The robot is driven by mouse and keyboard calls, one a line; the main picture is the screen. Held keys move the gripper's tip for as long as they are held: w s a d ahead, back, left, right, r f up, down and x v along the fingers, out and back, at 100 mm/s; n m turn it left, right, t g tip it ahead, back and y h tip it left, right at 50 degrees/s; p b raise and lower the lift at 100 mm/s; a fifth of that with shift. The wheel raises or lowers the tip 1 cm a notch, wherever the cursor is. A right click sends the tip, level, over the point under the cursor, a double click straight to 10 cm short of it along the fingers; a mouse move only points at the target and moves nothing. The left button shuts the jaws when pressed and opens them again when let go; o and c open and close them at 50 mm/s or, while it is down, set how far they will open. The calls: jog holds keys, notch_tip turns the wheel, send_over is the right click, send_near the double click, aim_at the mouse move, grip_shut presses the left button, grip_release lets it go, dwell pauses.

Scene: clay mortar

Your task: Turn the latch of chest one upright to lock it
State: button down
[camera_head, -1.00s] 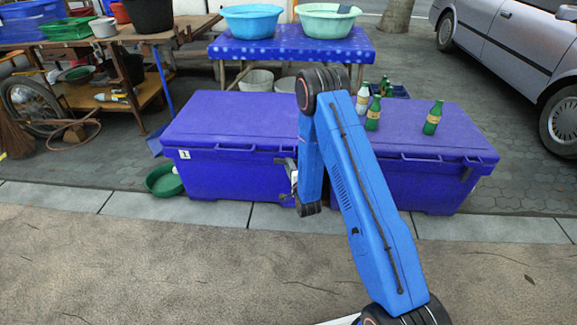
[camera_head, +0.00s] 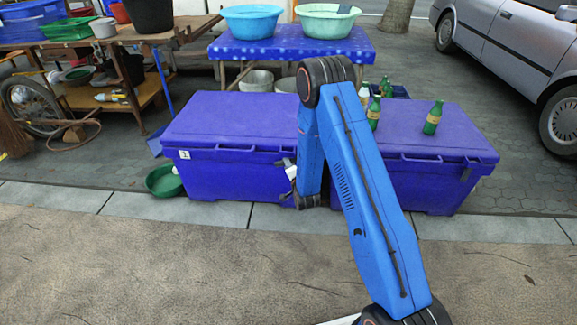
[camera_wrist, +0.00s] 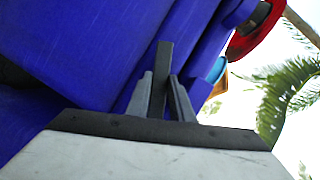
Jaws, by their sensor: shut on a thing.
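Chest one (camera_head: 235,172) is the left purple-blue chest, with a small white "1" label on its front left and its lid closed. My gripper (camera_head: 287,163) is at the right part of its front, just under the lid edge, partly hidden by my arm. In the wrist view my gripper (camera_wrist: 161,88) is shut on a dark grey bar, the latch (camera_wrist: 164,60), which stands out beyond the fingertips. The wrist view is rolled relative to the chest, so I cannot tell the latch's exact angle. The latch is too small to make out in the head view.
A second purple chest (camera_head: 412,185) stands close on the right, partly behind my arm, with green bottles (camera_head: 432,118) on its lid. A green basin (camera_head: 164,181) lies left of chest one. The pavement (camera_head: 150,255) in front is clear.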

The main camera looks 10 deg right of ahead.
jog(key=n+g+h, duration=0.1)
jog(key=n, duration=0.2)
jog(key=n+g+h, duration=0.1)
jog(key=n+h, duration=0.1)
jog(key=n, duration=0.1)
jog(key=n+g+h, duration=0.1)
jog(key=n, duration=0.2)
jog(key=shift+a+r+g+h, duration=0.15)
jog(key=shift+a+g+h, duration=0.15)
jog(key=shift+h, duration=0.1)
jog(key=shift+w+n, duration=0.1)
jog(key=shift+n, duration=0.3)
dwell(0.3)
jog(key=c, duration=1.6)
grip_release()
jog(key=shift+o, duration=0.2)
jog(key=v, duration=1.7)
jog(key=shift+a, duration=0.2)
